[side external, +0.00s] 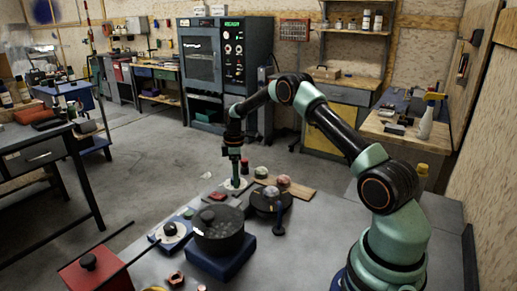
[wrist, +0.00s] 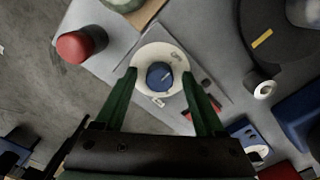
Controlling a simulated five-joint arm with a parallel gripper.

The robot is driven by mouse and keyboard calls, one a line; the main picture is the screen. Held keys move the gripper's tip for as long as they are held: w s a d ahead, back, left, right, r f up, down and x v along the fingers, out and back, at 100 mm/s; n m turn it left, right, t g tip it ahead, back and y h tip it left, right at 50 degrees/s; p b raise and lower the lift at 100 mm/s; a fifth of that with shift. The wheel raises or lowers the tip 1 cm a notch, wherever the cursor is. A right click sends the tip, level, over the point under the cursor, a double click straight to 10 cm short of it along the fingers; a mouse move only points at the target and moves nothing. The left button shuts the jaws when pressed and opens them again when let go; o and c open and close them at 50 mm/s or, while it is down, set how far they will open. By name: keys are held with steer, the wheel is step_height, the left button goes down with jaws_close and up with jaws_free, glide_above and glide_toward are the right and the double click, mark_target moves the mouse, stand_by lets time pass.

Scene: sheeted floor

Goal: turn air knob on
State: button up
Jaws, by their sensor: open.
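A blue round knob (wrist: 159,75) with a pale pointer line sits at the centre of a white dial plate (wrist: 143,60) in the wrist view. Small marks on the dial are too blurred to read. My gripper (wrist: 158,79) is open, with one green finger on each side of the knob and visible gaps between. In the side external view my gripper (side external: 236,182) points down over the white dial plate (side external: 229,186) at the far edge of the table; it hides the knob there. Whether the fingertips reach the knob's height is unclear.
A red cylinder (wrist: 80,45) stands left of the dial. A dark round stand (side external: 272,201) bears balls. A black pot (side external: 219,221) sits on a blue block (side external: 222,263). Another dial (side external: 169,236) and a red box (side external: 96,272) are nearer left.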

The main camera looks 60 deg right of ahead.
jaws_close()
steer(key=shift+m, duration=0.3)
steer(key=m, duration=1.1)
steer(key=shift+a+m, duration=0.1)
steer(key=shift+m, duration=0.3)
steer(key=m, duration=0.6)
steer(key=shift+w, duration=0.1)
steer(key=m, duration=0.5)
steer(key=shift+m, duration=0.4)
